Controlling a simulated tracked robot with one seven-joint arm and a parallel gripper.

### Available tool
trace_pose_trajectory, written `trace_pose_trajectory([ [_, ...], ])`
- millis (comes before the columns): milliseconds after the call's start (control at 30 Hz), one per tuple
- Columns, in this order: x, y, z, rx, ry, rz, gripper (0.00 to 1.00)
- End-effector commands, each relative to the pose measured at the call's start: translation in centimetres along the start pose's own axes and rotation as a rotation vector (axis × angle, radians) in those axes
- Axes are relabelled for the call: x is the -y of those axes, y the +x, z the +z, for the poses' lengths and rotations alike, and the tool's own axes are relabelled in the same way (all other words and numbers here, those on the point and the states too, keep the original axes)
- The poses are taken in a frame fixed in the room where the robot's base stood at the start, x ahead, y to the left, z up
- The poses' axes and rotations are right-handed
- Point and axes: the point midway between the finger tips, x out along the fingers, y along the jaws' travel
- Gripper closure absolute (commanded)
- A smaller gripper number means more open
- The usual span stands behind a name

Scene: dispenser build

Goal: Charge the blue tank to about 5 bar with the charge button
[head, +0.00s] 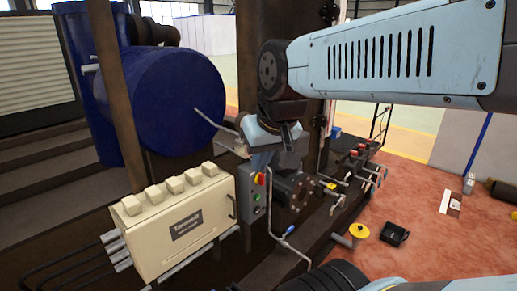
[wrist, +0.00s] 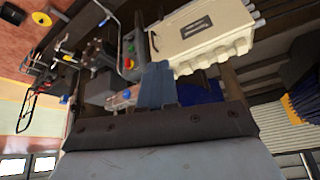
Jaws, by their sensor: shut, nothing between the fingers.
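The blue tank (head: 165,100) is a large dark-blue drum at the left of the head view. A grey control box (head: 252,200) stands right of the cream cabinet. It carries a red-and-yellow mushroom button (head: 260,179) at the top and a small green button (head: 257,197) below. The mushroom button also shows in the wrist view (wrist: 128,64). My gripper (wrist: 157,68) is shut and empty; in the wrist view its fingers appear beside the control box, contact unclear. In the head view my arm's end is above and behind the box. I cannot make out a pressure reading.
The cream cabinet (head: 185,225) with conduits stands left of the control box. Pipework and several valves (head: 330,187) run along the dark skid to the right. A yellow disc-shaped item (head: 359,230) and a black box (head: 394,234) are near the skid. Open reddish floor lies further right.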

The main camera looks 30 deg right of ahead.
Motion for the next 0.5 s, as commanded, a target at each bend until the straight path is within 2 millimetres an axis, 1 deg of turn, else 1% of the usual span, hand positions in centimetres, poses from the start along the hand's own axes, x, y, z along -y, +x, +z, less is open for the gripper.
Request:
trace_pose_trajectory([
  [67, -0.2, 1.0, 0.0, 0.05, 0.058, -0.024, 1.0],
  [267, 0.5, 4.3, -0.3, 0.231, 0.321, -0.14, 1.0],
  [367, 0.8, 5.9, -0.7, 0.318, 0.474, -0.208, 1.0],
  [500, 0.9, 8.0, -1.8, 0.429, 0.692, -0.311, 1.0],
])
